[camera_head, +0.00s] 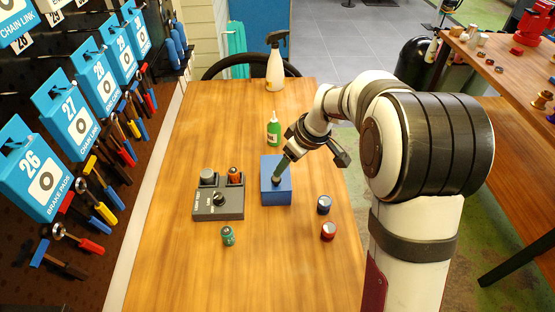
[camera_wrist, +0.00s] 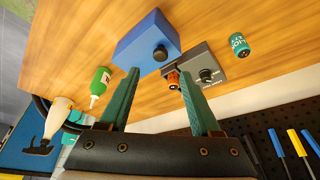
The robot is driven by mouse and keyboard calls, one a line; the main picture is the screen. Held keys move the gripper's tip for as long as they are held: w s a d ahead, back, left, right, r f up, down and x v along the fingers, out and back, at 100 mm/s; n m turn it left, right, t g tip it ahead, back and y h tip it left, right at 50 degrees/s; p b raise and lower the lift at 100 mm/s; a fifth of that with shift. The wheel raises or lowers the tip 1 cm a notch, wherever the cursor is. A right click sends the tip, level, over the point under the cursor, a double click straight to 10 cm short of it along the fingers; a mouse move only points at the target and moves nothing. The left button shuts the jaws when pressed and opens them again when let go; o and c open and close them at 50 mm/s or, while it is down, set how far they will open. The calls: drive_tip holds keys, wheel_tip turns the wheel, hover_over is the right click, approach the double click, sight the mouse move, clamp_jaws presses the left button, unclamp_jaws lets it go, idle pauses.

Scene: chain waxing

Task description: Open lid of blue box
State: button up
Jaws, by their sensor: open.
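The blue box (camera_head: 284,196) stands on the wooden table, right of the grey tester. Its top looks closed, with a dark round knob that also shows on the blue box (camera_wrist: 140,44) in the wrist view, the knob (camera_wrist: 160,53) facing me. My gripper (camera_head: 281,166) reaches down from the upper right to just over the box top. In the wrist view my gripper (camera_wrist: 160,72) has its two green fingers apart with nothing between them; the knob appears just beyond and between the tips. I cannot tell the exact gap to the knob.
A grey tester (camera_head: 218,206) with a knob and small parts stands close left of the box. A green bottle (camera_head: 273,130) stands behind it. Blue (camera_head: 323,205) and red (camera_head: 328,231) cans stand to the right, a teal can (camera_head: 228,237) in front. The table front is clear.

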sight(279, 180)
drive_tip(key=x, duration=0.8)
clamp_jaws()
idle(1.1)
